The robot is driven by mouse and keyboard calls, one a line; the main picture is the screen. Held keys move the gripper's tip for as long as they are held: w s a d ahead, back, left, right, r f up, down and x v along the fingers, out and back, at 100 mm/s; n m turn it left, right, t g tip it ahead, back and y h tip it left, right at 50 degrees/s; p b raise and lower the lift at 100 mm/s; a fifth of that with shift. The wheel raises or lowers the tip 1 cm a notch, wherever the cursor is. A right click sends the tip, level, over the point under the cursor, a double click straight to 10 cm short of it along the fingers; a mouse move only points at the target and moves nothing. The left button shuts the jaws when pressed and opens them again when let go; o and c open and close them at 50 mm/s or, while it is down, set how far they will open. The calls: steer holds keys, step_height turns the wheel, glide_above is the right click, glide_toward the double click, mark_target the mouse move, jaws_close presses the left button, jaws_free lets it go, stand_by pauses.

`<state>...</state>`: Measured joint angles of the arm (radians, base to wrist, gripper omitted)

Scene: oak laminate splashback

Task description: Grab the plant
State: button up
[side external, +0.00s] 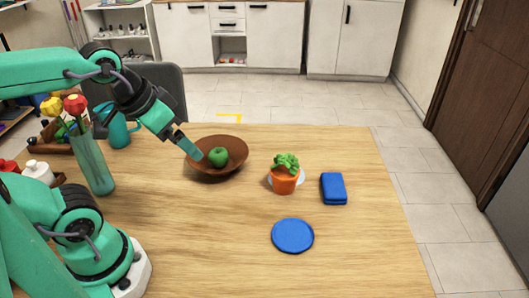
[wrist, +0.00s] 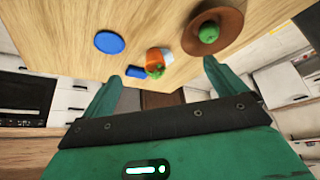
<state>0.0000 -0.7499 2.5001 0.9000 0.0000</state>
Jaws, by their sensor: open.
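The plant (side external: 287,165) is a small green leafy plant in an orange pot (side external: 284,182). It stands upright on the table, on or against a small white disc that is mostly hidden. In the wrist view the orange pot (wrist: 157,55) and the green leaves (wrist: 155,72) show near the top middle. My gripper (side external: 193,150) is at the left rim of the brown bowl in the side view, to the left of the plant and apart from it. In the wrist view my gripper (wrist: 162,80) has its two green fingers spread, with nothing between them.
The brown bowl (side external: 232,168) holding a green apple (side external: 218,156) lies left of the plant. A blue folded item (side external: 334,188) is to its right and a blue round plate (side external: 293,236) in front. A flower vase (side external: 97,163) and teal mug (side external: 119,130) stand far left.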

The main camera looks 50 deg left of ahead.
steer(key=g, duration=0.4)
glide_toward(286, 156)
steer(key=s+a, duration=0.2)
steer(key=s, duration=0.3)
steer(key=shift+g, duration=0.8)
steer(key=w+f, duration=0.2)
steer(key=w+d+f, duration=0.1)
steer(key=w+f, duration=0.3)
steer(key=shift+d, duration=0.4)
steer(key=shift+w+d+f, duration=0.1)
steer(key=shift+w+f, duration=0.1)
steer(key=shift+f, duration=0.15)
steer(key=shift+f, duration=1.25)
steer(key=shift+f, duration=0.15)
